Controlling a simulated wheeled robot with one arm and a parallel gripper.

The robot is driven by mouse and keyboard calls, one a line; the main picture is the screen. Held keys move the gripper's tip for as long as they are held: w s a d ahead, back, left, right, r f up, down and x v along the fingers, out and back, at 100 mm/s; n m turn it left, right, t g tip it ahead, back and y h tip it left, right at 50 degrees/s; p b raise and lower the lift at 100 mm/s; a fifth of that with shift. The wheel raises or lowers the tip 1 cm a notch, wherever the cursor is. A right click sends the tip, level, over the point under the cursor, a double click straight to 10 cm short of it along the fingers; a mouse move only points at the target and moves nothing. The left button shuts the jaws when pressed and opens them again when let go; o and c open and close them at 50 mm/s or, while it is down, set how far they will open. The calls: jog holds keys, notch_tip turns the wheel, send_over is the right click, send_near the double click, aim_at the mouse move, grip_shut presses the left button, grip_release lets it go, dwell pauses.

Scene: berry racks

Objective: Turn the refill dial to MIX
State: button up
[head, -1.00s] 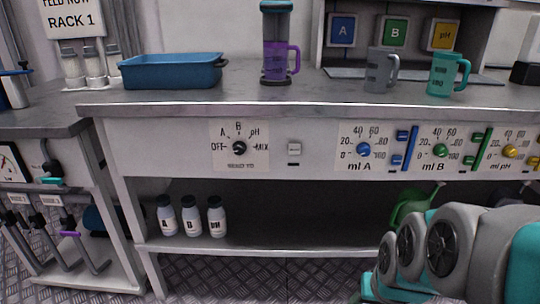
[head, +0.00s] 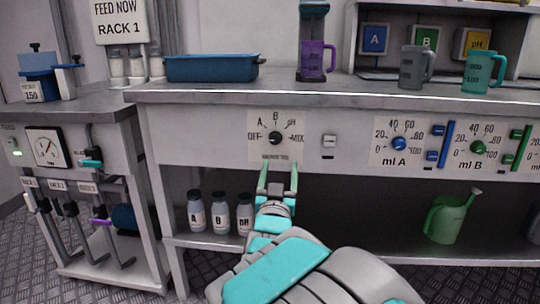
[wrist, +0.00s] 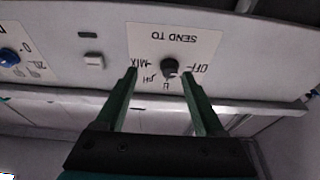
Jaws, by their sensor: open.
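The refill dial (head: 275,138) is a small black knob on a white plate marked OFF, A, B, pH and MIX, on the front panel of the bench. I cannot make out which mark it points to. My gripper (head: 279,164) is open, just below the plate in the head view, fingers pointing at the panel. The wrist view shows the dial (wrist: 170,67) upside down, with the plate reading SEND TO. There my gripper's fingertips (wrist: 159,72) lie on either side of the dial in the picture, the dial nearer the OFF-side finger. Contact cannot be told.
A white switch (head: 329,141) sits right of the dial plate, then the ml A dial (head: 399,144) and ml B dial (head: 478,148). A blue tray (head: 212,68) and purple jug (head: 318,60) stand above. Bottles and a green watering can (head: 446,218) are on the shelf below.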

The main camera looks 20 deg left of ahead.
aim_at(274, 140)
jog(key=shift+t, duration=0.7)
jog(key=shift+w+a+r, duration=0.55)
jog(key=shift+w+r, duration=0.15)
jog(key=shift+w, duration=0.15)
jog(key=shift+w+a+r, duration=0.55)
jog(key=shift+w+r, duration=0.1)
jog(key=shift+w, duration=0.25)
jog(key=shift+w+a+r, duration=0.55)
jog(key=shift+w+r, duration=0.15)
jog(key=shift+w, duration=0.15)
jog(key=shift+c, duration=0.4)
grip_shut()
